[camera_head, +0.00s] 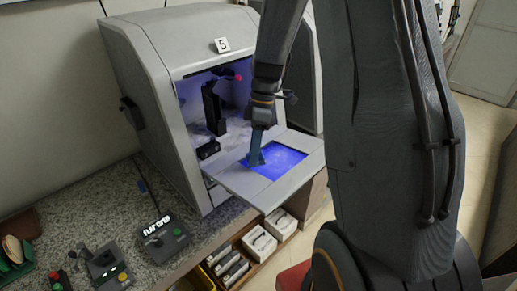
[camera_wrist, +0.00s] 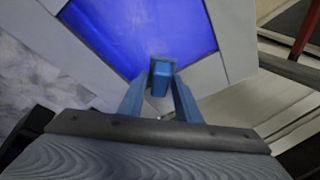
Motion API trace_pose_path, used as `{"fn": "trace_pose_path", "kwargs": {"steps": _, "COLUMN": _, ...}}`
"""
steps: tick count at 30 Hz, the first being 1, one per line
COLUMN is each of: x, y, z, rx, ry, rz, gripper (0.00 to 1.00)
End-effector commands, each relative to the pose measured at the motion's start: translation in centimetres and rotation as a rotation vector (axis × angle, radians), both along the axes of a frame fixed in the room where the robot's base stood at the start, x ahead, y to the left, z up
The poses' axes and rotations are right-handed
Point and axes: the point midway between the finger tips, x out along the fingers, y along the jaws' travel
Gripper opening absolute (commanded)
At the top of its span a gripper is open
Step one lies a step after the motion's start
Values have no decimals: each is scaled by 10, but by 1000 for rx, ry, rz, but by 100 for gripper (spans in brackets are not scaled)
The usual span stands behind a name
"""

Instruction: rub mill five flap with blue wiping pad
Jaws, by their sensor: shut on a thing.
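Mill five (camera_head: 165,65) is a grey machine marked with a 5. Its flap (camera_head: 240,183) is folded down flat in front, with a blue-lit panel (camera_head: 285,158) set in it. My gripper (camera_head: 257,150) reaches down over the left part of that panel. In the wrist view my gripper (camera_wrist: 160,90) has its two blue fingers shut on a small blue block, the blue wiping pad (camera_wrist: 161,75). The pad's far end lies at the near edge of the blue panel (camera_wrist: 140,30). I cannot tell if it touches the flap.
White packages (camera_head: 259,243) sit in wooden compartments below the flap. A dark fixture (camera_head: 213,108) stands inside the mill.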

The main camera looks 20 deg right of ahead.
Motion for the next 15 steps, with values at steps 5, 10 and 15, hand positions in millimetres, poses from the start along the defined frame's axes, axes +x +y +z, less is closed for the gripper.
{"fn": "trace_pose_path", "kwargs": {"steps": 5, "x": -2, "y": 0, "z": -3, "rx": 0, "ry": 1, "rz": 0, "gripper": 13}}
{"fn": "trace_pose_path", "kwargs": {"steps": 10, "x": 1, "y": -5, "z": -3, "rx": 0, "ry": 0, "rz": 0, "gripper": 13}}
{"fn": "trace_pose_path", "kwargs": {"steps": 15, "x": 6, "y": -18, "z": -2, "rx": 0, "ry": 0, "rz": 0, "gripper": 13}}
